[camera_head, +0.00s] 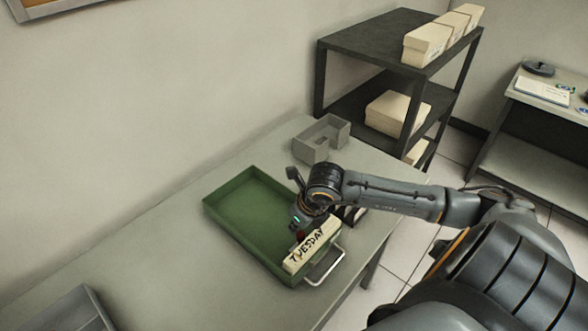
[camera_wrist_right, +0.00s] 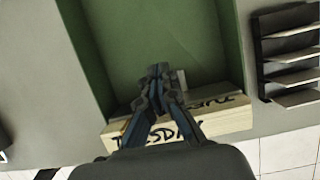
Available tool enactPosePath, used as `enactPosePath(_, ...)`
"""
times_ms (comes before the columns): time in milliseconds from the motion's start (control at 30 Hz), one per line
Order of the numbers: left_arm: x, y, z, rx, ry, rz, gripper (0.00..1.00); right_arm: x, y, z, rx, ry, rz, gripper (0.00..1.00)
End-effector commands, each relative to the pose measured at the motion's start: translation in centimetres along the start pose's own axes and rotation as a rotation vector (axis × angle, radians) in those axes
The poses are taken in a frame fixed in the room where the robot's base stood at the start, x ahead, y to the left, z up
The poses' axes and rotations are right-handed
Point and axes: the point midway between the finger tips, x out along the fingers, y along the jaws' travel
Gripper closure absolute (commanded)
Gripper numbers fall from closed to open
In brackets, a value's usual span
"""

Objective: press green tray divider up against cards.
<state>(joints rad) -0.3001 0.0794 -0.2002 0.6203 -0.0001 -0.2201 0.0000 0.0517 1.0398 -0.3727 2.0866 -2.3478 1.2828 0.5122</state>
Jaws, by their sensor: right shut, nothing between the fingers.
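The green tray (camera_head: 222,198) lies on the grey table, and its interior (camera_wrist_right: 150,30) fills the top of the wrist view. A block of cream cards marked TUESDAY (camera_head: 296,262) stands at the tray's near end by the metal handle (camera_head: 328,268). The cards also show in the wrist view (camera_wrist_right: 232,116), partly behind my fingers. My right gripper (camera_head: 298,228) is shut and empty, low over the tray at the cards' inner side. Its fingertips (camera_wrist_right: 160,72) point toward the tray's empty part. I cannot make out the divider separately; contact with it is hidden. My left gripper is out of view.
A grey compartment box (camera_head: 318,146) stands on the table behind the tray. A dark shelf (camera_head: 372,40) with cream boxes (camera_head: 426,44) stands beyond. A grey tray (camera_head: 72,314) sits at the lower left.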

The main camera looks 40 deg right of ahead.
Motion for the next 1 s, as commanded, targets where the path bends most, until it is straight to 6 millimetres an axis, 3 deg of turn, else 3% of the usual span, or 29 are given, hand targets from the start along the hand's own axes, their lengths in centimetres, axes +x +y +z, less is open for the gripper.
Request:
enactPosePath(600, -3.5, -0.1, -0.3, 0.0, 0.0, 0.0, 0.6, -6.4, 0.0, 0.1, -0.002, -0.001, 0.0, 1.0)
enactPosePath(1000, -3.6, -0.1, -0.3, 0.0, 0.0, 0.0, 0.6, -6.9, 0.0, 0.0, -0.001, -0.001, 0.001, 1.0)
